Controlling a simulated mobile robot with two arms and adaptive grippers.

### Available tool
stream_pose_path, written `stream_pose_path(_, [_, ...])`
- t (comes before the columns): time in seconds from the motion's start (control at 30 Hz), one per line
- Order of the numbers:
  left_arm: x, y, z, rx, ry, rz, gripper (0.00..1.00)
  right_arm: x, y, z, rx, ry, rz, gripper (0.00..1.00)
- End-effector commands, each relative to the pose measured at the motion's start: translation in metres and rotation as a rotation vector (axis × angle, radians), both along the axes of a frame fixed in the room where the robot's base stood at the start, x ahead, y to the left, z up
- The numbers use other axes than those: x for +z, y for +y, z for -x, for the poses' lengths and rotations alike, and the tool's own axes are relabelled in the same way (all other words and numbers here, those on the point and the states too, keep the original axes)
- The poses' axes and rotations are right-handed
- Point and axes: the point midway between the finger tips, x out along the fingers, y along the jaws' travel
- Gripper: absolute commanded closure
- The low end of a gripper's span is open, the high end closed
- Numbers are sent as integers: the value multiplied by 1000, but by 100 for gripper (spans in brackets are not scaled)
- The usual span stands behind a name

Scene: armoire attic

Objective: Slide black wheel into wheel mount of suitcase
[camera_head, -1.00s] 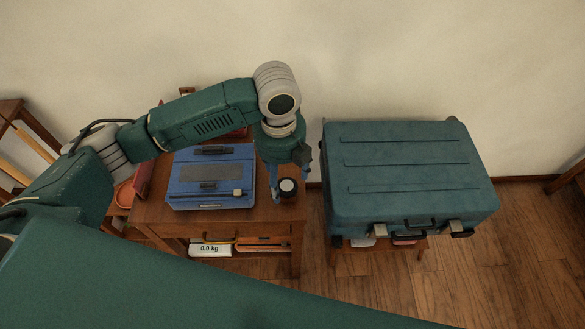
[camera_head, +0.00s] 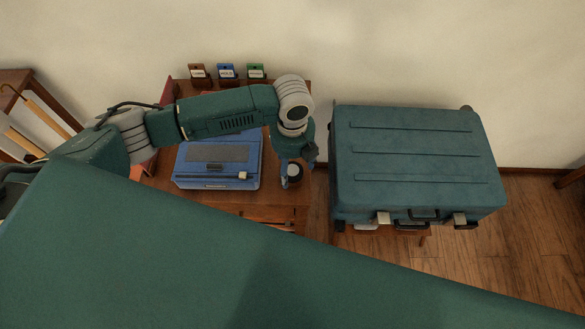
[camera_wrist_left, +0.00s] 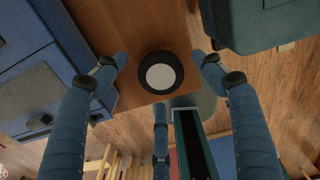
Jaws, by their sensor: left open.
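The black wheel (camera_head: 295,173) with a pale round hub rests on the right edge of the wooden table. It also shows in the left wrist view (camera_wrist_left: 161,72), between the spread blue fingers. My left gripper (camera_head: 291,170) points down around the wheel. In the wrist view the gripper (camera_wrist_left: 160,60) is open, with gaps on both sides of the wheel. The teal suitcase (camera_head: 415,155) lies flat on a stand right of the table. I cannot make out an empty wheel mount; a dark corner piece shows at its back right. My right gripper is not in view.
A blue case (camera_head: 217,165) lies left of the wheel on the wooden table (camera_head: 290,215). Several small labelled cards stand at the table's back edge. A narrow floor gap separates table and suitcase. A large green part of my body covers the lower picture.

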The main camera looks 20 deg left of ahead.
Motion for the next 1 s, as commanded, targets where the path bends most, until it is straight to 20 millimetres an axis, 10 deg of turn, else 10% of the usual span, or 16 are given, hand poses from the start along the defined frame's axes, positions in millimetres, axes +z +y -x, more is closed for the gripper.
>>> stream_pose_path(0.37, [-13,0,0,-1,-2,0,33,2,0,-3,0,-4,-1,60])
stream_pose_path(0.6, [-13,0,0,-1,-2,0,78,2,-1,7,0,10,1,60])
stream_pose_path(1.0, [-11,0,-1,0,-4,0,79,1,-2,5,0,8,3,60])
